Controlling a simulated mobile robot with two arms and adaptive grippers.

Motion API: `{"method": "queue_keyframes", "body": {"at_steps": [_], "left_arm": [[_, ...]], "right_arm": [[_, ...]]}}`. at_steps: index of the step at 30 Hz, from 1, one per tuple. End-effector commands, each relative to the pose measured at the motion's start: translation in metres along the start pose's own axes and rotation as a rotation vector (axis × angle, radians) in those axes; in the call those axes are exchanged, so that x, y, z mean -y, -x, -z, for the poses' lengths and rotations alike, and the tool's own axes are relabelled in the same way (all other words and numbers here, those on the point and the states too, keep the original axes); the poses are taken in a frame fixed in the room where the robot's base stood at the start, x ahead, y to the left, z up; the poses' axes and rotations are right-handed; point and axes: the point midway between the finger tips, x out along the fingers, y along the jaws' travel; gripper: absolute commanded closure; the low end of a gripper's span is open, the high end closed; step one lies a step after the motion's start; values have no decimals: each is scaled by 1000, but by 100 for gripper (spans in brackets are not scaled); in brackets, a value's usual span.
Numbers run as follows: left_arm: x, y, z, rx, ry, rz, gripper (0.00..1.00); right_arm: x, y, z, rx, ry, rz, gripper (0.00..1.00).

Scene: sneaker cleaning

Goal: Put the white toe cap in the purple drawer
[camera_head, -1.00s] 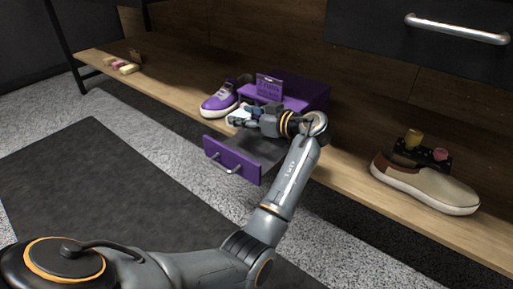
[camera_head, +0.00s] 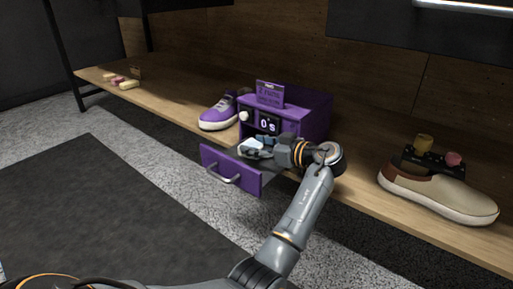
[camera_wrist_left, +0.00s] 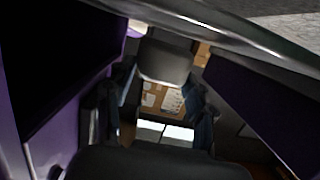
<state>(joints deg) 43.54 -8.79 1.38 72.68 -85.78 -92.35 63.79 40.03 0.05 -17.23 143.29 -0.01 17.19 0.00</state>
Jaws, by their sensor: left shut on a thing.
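The purple drawer (camera_head: 230,170) is pulled out from the purple box (camera_head: 312,118), its front panel and silver handle facing the floor side. My left gripper (camera_head: 258,147) is low in the drawer's opening, between the panel and the box. It is shut on the white toe cap (camera_head: 250,145), a small pale piece mostly covered by the fingers. In the left wrist view, a rounded grey shape, probably the toe cap (camera_wrist_left: 165,60), sits between the fingertips of the left gripper (camera_wrist_left: 160,92), with purple walls on both sides. Whether it touches the drawer floor is hidden. My right gripper is not in view.
A purple sneaker (camera_head: 218,113) stands left of the box on the wooden shelf (camera_head: 165,100). A beige shoe (camera_head: 438,192) stands at the right, with a dark holder (camera_head: 433,163) behind it. Small blocks (camera_head: 120,81) lie at the far left. A dark mat (camera_head: 100,200) covers the floor.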

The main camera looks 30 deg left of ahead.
Motion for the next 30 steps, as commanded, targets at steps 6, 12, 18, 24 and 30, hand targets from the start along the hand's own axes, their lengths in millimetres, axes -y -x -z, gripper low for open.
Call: {"method": "queue_keyframes", "body": {"at_steps": [6, 12, 18, 24, 30], "left_arm": [[0, -1, -7, 0, -1, 0, 83], [0, -3, -14, 1, -4, 0, 83], [0, -4, -16, 3, -9, 1, 36], [0, -4, -18, 5, -13, 2, 36], [0, -3, -15, 6, -13, 2, 36]], "right_arm": [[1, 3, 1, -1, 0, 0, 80], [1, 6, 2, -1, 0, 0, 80], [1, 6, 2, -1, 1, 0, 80], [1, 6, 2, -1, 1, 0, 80], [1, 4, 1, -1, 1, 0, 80]]}}
